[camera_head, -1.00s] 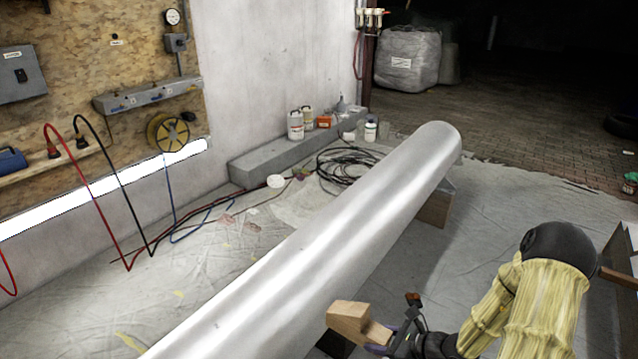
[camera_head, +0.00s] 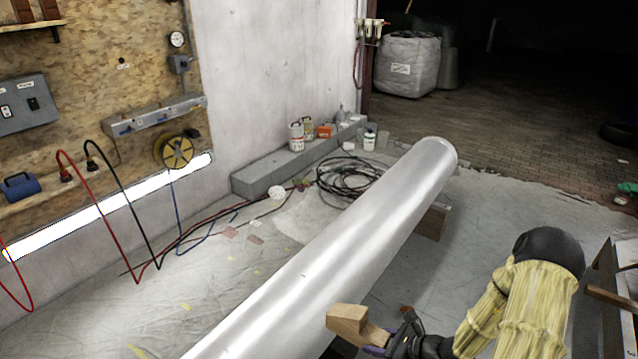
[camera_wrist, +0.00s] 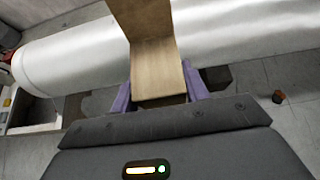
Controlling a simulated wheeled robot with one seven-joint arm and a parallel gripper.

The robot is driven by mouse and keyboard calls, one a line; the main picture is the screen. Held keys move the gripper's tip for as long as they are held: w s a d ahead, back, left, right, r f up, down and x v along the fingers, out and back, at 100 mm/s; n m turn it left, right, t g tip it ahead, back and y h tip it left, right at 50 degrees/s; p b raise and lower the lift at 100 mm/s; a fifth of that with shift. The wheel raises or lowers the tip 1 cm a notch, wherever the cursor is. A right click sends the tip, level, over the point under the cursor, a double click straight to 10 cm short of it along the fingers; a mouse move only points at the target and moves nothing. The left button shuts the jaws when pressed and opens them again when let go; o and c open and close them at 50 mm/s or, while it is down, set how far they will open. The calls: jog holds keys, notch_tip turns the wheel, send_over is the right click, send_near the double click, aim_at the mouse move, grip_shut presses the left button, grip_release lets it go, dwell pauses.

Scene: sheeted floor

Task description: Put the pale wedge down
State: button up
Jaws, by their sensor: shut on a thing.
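The pale wedge (camera_head: 349,319) is a light wooden block, held in front of the long metal cylinder (camera_head: 330,260) at the lower middle of the head view. My gripper (camera_head: 384,343) is shut on it, and my arm comes in from the right. In the wrist view the wedge (camera_wrist: 156,60) stands out between the purple fingertips of my gripper (camera_wrist: 158,92), with the cylinder (camera_wrist: 80,58) behind it. The picture does not show clearly whether the wedge touches the cylinder. The far end of the wedge runs out of the top of the wrist view.
A wooden support block (camera_head: 432,222) sits under the cylinder's far end. A dark block (camera_wrist: 216,76) and a small brown piece (camera_wrist: 278,97) lie near the cylinder. Black cable coils (camera_head: 348,178) lie beyond it. The sheeted floor right of the cylinder (camera_head: 480,215) is mostly clear.

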dwell(0.3)
jog(key=shift+a+f, duration=0.3)
jog(key=shift+f, duration=0.1)
notch_tip(320, 180, down, 7)
jog(key=s+m+t+h, duration=0.2)
jog(key=m+t+h, duration=0.1)
jog(key=m+h, duration=0.1)
jog(key=shift+d+m, duration=0.3)
jog(key=shift+m, duration=0.2)
